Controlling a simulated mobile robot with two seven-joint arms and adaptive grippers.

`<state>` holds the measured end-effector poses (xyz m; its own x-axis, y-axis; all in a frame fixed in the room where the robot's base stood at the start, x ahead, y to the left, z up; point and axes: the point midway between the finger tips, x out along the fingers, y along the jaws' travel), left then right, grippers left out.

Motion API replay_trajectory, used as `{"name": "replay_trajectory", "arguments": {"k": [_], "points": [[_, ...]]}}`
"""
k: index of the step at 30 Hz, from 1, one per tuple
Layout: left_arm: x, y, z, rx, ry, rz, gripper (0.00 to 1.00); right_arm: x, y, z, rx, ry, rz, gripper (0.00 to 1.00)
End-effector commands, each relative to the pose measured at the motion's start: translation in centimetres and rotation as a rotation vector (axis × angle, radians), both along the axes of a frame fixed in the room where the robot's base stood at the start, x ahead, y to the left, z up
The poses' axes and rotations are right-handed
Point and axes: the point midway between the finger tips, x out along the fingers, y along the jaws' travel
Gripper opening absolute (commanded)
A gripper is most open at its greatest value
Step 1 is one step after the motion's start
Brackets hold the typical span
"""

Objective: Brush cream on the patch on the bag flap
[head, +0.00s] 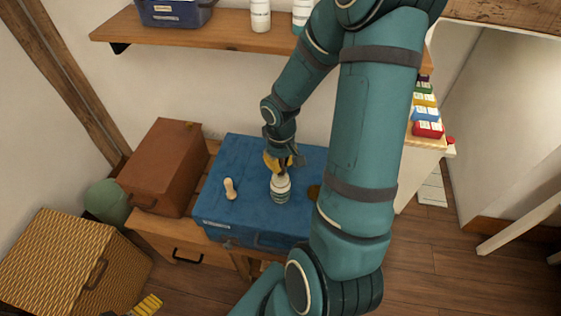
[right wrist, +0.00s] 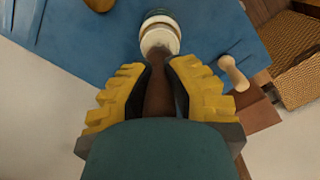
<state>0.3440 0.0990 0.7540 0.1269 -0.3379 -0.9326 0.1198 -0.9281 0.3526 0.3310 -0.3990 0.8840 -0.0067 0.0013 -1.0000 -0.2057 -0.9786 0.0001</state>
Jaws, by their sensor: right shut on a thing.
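The blue bag (head: 240,160) lies flat on a wooden table. A banded white and green jar (head: 280,190) stands on it; the right wrist view shows its pale round top (right wrist: 160,38). My right gripper (head: 284,163) is just behind the jar, shut on a brown brush-like thing (right wrist: 158,95). Its far end reaches the jar's top; I cannot tell whether it dips inside. A brown patch (head: 313,191) shows on the bag right of the jar, partly hidden by my arm; it also shows in the right wrist view (right wrist: 100,3). My left gripper (head: 147,305) shows only partly at the bottom left.
A pale wooden knobbed piece (head: 230,188) lies on the bag left of the jar. A brown case (head: 165,165) stands left of the bag, with a wicker chest (head: 75,265) in front. A shelf (head: 230,27) with bottles hangs above. The bag's left part is mostly clear.

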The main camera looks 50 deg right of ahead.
Motion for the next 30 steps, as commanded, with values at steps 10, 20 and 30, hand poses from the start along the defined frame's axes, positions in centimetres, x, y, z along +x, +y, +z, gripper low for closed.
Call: {"name": "replay_trajectory", "arguments": {"k": [10, 20, 30], "points": [[0.00, 0.00, -0.42, 0.000, 0.000, 0.000, 0.97, 0.01, 0.01, -0.44, 0.000, 0.000, 0.000, 0.00], [0.00, 0.00, -0.74, 0.000, 0.000, 0.000, 0.97, 0.01, 0.01, -0.80, 0.000, 0.000, 0.000, 0.00], [0.00, 0.01, -0.81, 0.000, 0.000, 0.000, 0.97, 0.01, 0.01, -0.87, 0.000, 0.000, 0.000, 0.00]]}}
